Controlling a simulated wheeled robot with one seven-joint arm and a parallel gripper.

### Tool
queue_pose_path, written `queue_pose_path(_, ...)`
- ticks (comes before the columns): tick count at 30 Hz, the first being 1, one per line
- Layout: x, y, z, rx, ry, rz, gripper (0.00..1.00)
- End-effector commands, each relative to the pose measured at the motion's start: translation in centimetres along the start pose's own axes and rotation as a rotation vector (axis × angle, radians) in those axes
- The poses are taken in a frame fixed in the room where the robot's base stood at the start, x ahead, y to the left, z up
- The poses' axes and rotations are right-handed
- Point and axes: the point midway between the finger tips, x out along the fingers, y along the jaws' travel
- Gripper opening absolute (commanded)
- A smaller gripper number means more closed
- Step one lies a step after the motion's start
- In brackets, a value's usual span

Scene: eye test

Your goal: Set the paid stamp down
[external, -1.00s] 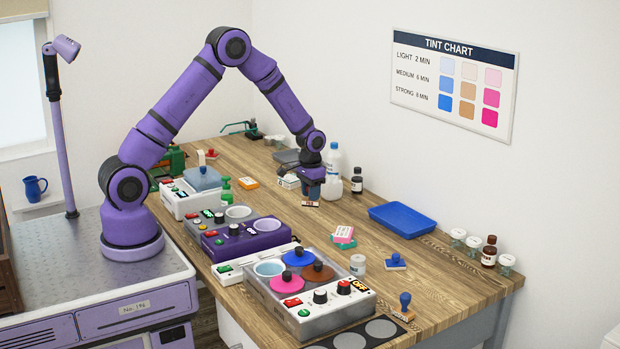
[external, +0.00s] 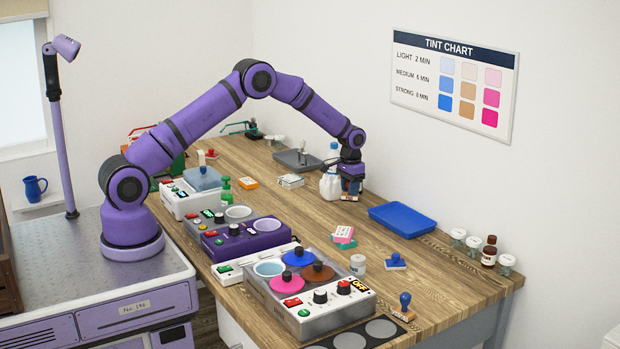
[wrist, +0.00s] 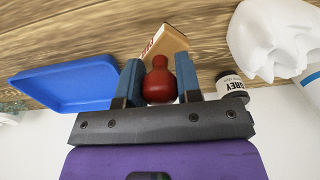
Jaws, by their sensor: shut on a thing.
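The paid stamp has a red knob handle (wrist: 160,82) and a wooden base with red lettering (wrist: 168,42) in the wrist view. My gripper (external: 352,184) is shut on its handle, with one blue finger on each side. In the external view the stamp's base (external: 351,195) shows small below the fingers, at the table's right side, between the white bottle and the blue tray. Its lettering is too small and oblique to read. I cannot tell whether the base touches the wood.
A white bottle (external: 331,184) stands close left of my gripper. The blue tray (external: 403,220) lies to the right. Pink and green blocks (external: 344,236) lie nearer. Bare wood (external: 310,212) shows left of the gripper.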

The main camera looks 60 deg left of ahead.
Motion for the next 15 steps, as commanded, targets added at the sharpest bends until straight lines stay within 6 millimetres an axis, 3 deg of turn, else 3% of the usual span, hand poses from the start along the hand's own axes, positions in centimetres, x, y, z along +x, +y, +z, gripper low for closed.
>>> queue_pose_path(3,0.4,0.1,-0.6,0.000,-0.001,0.000,0.09)
queue_pose_path(9,3.2,0.0,-0.5,0.000,-0.002,0.000,0.09)
queue_pose_path(15,3.5,0.0,-0.5,0.000,0.000,0.000,0.09)
